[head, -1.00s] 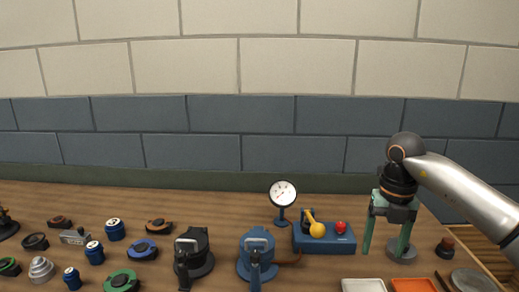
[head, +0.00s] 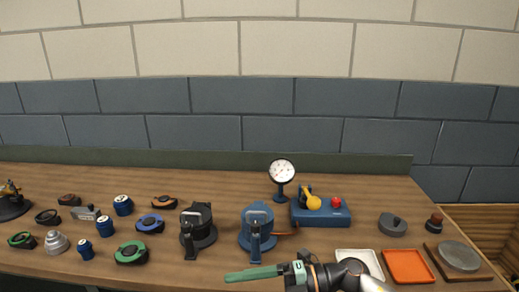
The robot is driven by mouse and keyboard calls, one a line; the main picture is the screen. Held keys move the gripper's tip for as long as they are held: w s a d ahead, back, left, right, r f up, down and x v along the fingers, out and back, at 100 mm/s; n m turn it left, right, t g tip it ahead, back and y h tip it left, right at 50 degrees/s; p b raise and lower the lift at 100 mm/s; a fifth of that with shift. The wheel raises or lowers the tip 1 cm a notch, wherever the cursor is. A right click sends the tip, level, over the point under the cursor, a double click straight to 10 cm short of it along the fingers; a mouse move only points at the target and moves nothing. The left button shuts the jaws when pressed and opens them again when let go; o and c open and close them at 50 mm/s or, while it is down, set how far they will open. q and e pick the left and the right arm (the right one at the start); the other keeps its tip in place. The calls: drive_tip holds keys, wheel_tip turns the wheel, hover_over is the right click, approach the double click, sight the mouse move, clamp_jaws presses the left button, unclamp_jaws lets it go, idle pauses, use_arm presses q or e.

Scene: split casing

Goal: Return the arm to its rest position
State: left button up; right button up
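My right arm lies low across the bottom of the head view. Its gripper (head: 228,277) points left with a green finger showing, in front of the blue casing. The fingers overlap from this side, so I cannot tell how far apart they are. I see nothing hanging from the gripper. A round grey part with a knob (head: 393,225) stands on the table at the right, clear of the gripper. My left gripper is not in view.
The wooden table (head: 340,238) holds a black casing (head: 198,230), a blue casing (head: 257,230), a gauge (head: 282,178) and a blue control box (head: 321,212). White (head: 361,262) and orange (head: 407,266) trays are near the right arm. Several small parts crowd the left.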

drive_tip(key=d+f+m+t+h, duration=0.4)
drive_tip(key=d+f+m+t, duration=0.2)
drive_tip(key=m+t, duration=0.5)
drive_tip(key=d+f+m+t+h, duration=0.5)
drive_tip(key=d+f+m+t, duration=0.15)
drive_tip(key=m, duration=0.75)
drive_tip(key=s+d+f+m+g+h, duration=0.2)
drive_tip(key=s+d+f+m+g, duration=0.1)
drive_tip(key=s+f, duration=0.4)
drive_tip(key=s+d+f+m+g+h+p, duration=0.1)
drive_tip(key=s+d+f+m+g+h, duration=0.2)
drive_tip(key=s+f, duration=0.5)
drive_tip(key=shift+s+d+f+m+g, duration=0.2)
drive_tip(key=shift+s+d+m+g, duration=0.2)
drive_tip(key=shift+s+d+g, duration=0.25)
